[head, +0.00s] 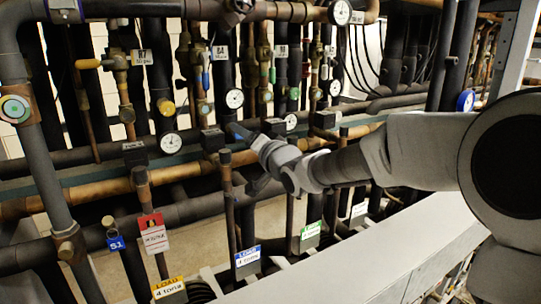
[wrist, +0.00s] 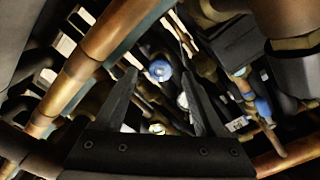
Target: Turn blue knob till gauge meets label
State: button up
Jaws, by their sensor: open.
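My gripper (wrist: 158,78) is open in the wrist view, its two dark fingers apart with nothing held between them. A round blue knob-like part (wrist: 160,70) with a pale rim shows beyond and between the fingertips, apart from them as far as I can tell. In the head view my arm reaches in from the right, and its far end is among the pipes near the middle. Several white round gauges hang on the rack, such as one at the left (head: 171,143) and one near the middle (head: 235,98). Their needles are too small to read.
Copper and dark pipes (head: 95,190) run across the rack close to my arm. Tags hang low, including a red one (head: 152,232), a blue-topped one (head: 247,256) and a green-topped one (head: 311,230). A pale beam (head: 330,265) crosses the front. A copper pipe (wrist: 85,70) passes left of my fingers.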

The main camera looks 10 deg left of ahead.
jog(key=v, duration=1.4)
